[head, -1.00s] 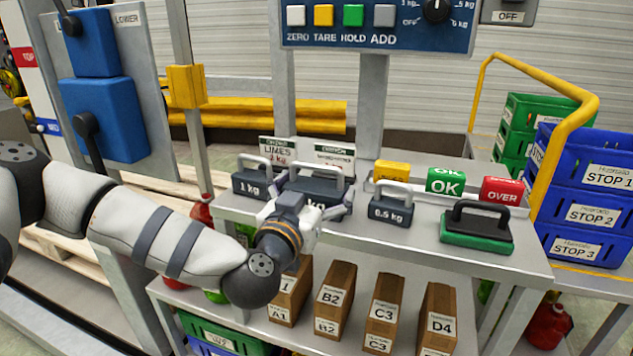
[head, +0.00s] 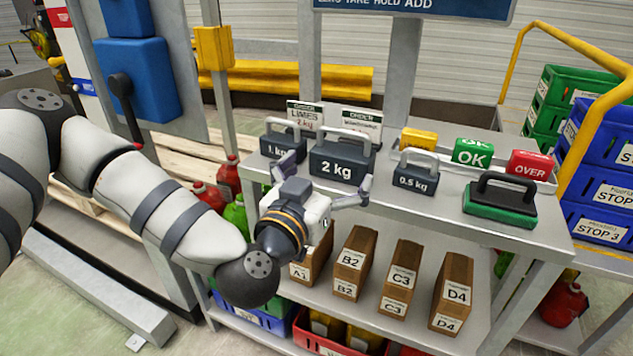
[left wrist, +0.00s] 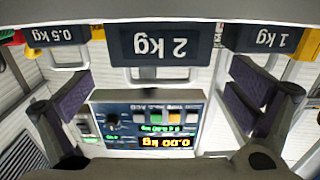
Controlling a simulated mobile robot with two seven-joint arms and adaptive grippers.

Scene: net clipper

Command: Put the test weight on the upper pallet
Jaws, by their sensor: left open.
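Three dark test weights with grey handles stand upright on the grey bench top: 1 kg (head: 283,147), 2 kg (head: 342,163) and 0.5 kg (head: 415,179). My left gripper (head: 325,180) is open and empty in front of the 2 kg weight, its fingers spread wide and apart from it. In the left wrist view, the 2 kg weight (left wrist: 168,45) appears upside down between the open fingers (left wrist: 160,92). A wooden pallet (head: 180,165) shows behind the bench at left; I cannot tell whether it is the upper one. My right gripper is out of view.
A black-handled green block (head: 500,203) and the yellow, OK and OVER blocks (head: 473,151) stand at the right of the bench (head: 440,210). Brown boxes (head: 353,262) fill the shelf below.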

